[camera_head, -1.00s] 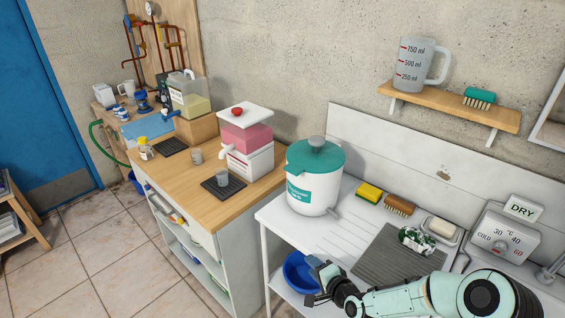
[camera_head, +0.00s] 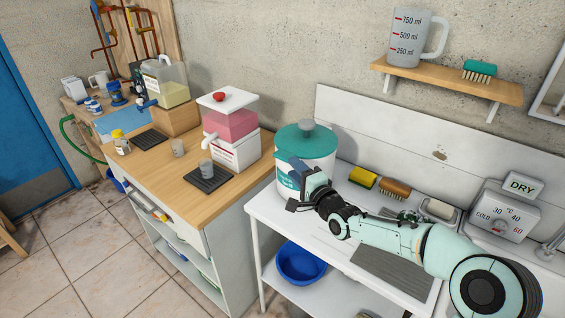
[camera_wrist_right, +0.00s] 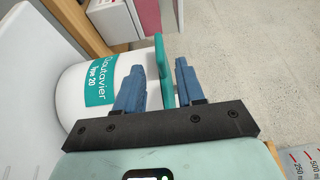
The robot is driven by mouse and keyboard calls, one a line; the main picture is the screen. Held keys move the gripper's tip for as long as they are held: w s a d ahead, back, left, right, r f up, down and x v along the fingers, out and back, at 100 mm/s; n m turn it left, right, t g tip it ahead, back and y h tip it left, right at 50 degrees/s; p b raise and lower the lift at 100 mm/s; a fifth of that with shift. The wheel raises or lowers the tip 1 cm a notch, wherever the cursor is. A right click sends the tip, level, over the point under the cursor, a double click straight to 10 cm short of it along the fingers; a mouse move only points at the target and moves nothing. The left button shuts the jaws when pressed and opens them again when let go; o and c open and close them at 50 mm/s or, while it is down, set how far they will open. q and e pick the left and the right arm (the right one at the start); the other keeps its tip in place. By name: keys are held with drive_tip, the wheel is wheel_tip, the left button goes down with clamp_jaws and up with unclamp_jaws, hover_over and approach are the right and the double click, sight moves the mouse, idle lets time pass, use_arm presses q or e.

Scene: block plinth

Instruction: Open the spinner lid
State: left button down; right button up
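The spinner is a white tub (camera_head: 290,209) with a teal lid (camera_head: 300,138) and a grey knob (camera_head: 307,125) on top. The lid sits level on the tub. My right gripper (camera_head: 299,177) is in front of the tub, just below the lid's front edge, and hides part of the label. In the right wrist view the right gripper (camera_wrist_right: 159,80) is open, and the lid's rim (camera_wrist_right: 163,62) shows edge-on between its two blue fingers. I cannot tell whether they touch it. The tub (camera_wrist_right: 83,95) also shows there, left of the lid. My left gripper is out of view.
A yellow sponge (camera_head: 362,177) and a wooden brush (camera_head: 395,188) lie right of the spinner. A drink dispenser (camera_head: 231,130) stands on the wooden counter to the left. A shelf (camera_head: 450,81) hangs above right. A blue basin (camera_head: 300,262) is below the white table.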

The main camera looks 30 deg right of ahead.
sight(277, 151)
drive_tip(key=w, duration=0.7)
drive_tip(key=shift+w+p, duration=0.2)
drive_tip(key=shift+p, duration=0.1)
clamp_jaws()
